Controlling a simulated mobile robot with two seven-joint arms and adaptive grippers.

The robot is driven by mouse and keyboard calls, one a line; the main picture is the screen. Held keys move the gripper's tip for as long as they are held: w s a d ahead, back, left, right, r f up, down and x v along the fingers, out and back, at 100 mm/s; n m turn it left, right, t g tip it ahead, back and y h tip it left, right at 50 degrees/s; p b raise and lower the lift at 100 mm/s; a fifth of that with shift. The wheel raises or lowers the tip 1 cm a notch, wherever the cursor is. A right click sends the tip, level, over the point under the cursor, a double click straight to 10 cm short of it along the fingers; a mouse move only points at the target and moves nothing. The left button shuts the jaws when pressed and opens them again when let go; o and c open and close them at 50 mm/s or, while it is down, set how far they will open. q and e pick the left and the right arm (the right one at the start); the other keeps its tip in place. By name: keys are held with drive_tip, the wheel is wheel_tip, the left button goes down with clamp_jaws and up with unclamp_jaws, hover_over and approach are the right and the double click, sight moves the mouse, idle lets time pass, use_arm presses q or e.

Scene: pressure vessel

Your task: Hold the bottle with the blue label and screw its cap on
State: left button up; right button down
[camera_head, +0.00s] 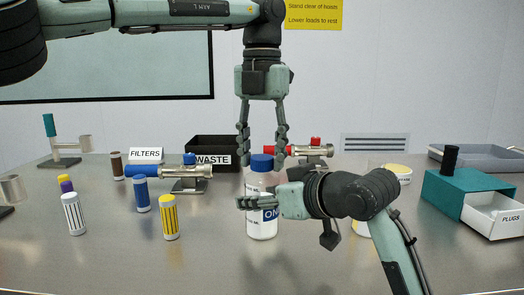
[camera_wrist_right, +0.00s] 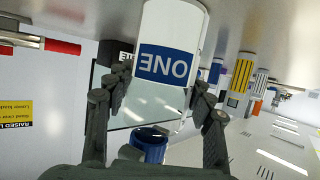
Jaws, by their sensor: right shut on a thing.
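The white bottle with the blue label (camera_head: 262,224) stands upright on the metal table, in the middle of the head view. Its blue cap (camera_head: 262,163) sits at the top; how tightly it is seated cannot be told. My right gripper (camera_head: 246,202) comes in from the right and is shut around the bottle's body.
Striped and blue cylinders (camera_head: 169,217) stand to the left. A blue-handled fitting (camera_head: 190,172), a black WASTE bin (camera_head: 212,150) and a red-handled fitting (camera_head: 308,150) are behind. A teal box (camera_head: 455,190) with a PLUGS drawer is at the right. The front left table is clear.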

use_arm(q)
drive_tip(key=c, duration=0.9)
drive_tip(key=shift+o, duration=0.2)
drive_tip(key=m, duration=0.5)
drive_tip(key=o, duration=1.3)
drive_tip(key=shift+r, duration=2.3)
drive_tip(key=shift+c, duration=0.5)
wheel_tip(320, 180, up, 4)
drive_tip(key=n, duration=0.5)
drive_tip(key=shift+f, duration=0.25)
